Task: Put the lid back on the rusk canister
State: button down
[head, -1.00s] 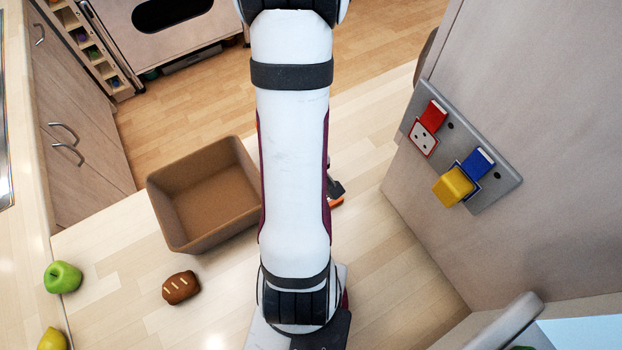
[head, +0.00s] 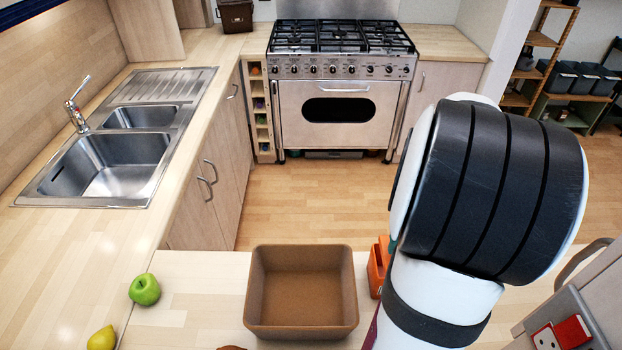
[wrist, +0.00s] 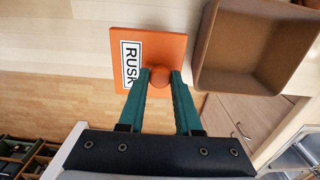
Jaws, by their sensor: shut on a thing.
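An orange square lid (wrist: 180,52) with a round orange knob (wrist: 160,78) shows in the wrist view. A white label reading RUSK (wrist: 131,66) lies beside the knob. My gripper (wrist: 161,76) is shut on the knob, with one green finger on each side. In the head view, orange parts (head: 376,270) show just right of the brown bin, partly behind my arm. I cannot tell there which part is lid and which is canister. The canister body is not clearly visible, and whether the lid touches it is hidden.
An empty brown bin (head: 258,317) stands close to the left of the orange parts. A green apple (head: 145,289) and a lemon (head: 102,339) lie further left on the counter. A panel with a red block (head: 573,331) is at lower right. A cooker (head: 340,95) stands behind, across the floor.

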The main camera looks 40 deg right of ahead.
jog(key=w+d+r, duration=0.1)
jog(key=w, duration=0.1)
jog(key=shift+w+d+r, duration=0.35)
jog(key=shift+w+d, duration=0.05)
jog(key=shift+f, duration=0.1)
jog(key=shift+f, duration=3)
jog(key=shift+f, duration=0.5)
jog(key=shift+c, duration=0.2)
grip_release()
jog(key=shift+r, duration=0.1)
